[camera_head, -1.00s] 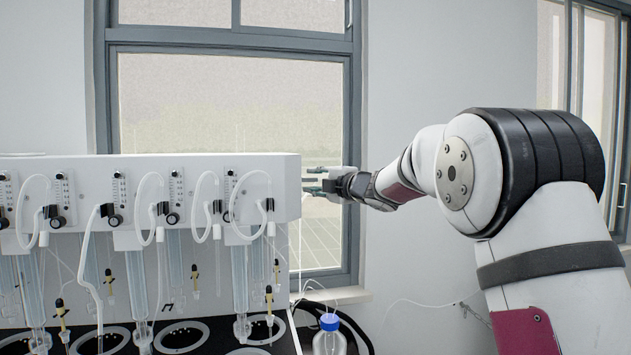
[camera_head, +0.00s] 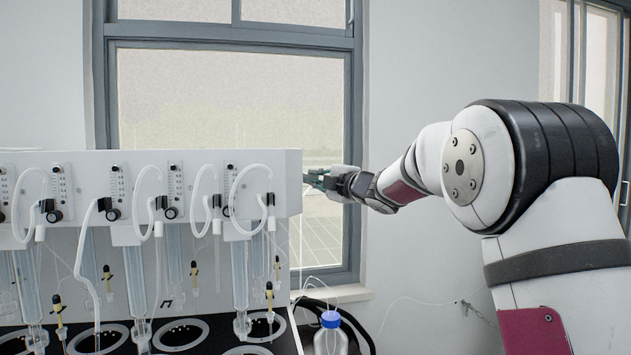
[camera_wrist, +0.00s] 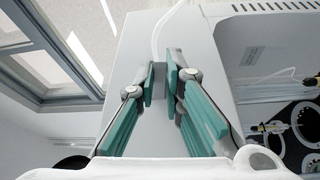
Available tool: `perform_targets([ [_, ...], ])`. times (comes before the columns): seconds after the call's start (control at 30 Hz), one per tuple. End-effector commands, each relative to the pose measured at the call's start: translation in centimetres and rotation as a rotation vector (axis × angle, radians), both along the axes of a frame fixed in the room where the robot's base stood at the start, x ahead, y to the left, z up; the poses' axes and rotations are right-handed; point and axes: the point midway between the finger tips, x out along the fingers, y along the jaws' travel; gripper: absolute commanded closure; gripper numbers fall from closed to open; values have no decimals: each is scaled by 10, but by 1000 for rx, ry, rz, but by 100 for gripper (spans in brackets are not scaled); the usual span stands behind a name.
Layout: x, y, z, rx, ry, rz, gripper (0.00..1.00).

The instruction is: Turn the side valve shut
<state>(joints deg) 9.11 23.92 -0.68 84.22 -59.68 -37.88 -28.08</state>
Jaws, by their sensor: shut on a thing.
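The multi distiller (camera_head: 290,170) is a long white housing with dials, tubes and glass columns, on the left in the head view. My gripper (camera_head: 317,178) is at its right end face. In the wrist view my gripper (camera_wrist: 160,82) has its two teal-padded fingers on either side of a small grey side valve (camera_wrist: 159,88) and is shut on it. A white tube (camera_wrist: 160,35) runs up from the valve along the white side panel (camera_wrist: 125,62). The valve itself is hidden behind the fingers in the head view, and its exact angle cannot be told.
A clear bottle with a blue cap (camera_head: 330,320) stands below my gripper, with thin tubes and a black cable beside it. A window (camera_head: 230,100) is behind the distiller. The wall space between distiller and arm is open.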

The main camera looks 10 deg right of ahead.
Motion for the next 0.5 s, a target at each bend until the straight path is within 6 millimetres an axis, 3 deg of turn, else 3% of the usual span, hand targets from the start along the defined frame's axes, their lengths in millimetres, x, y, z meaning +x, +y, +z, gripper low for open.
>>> perform_targets([
  [0.5,2,4,-18,379,-1,0,100],
])
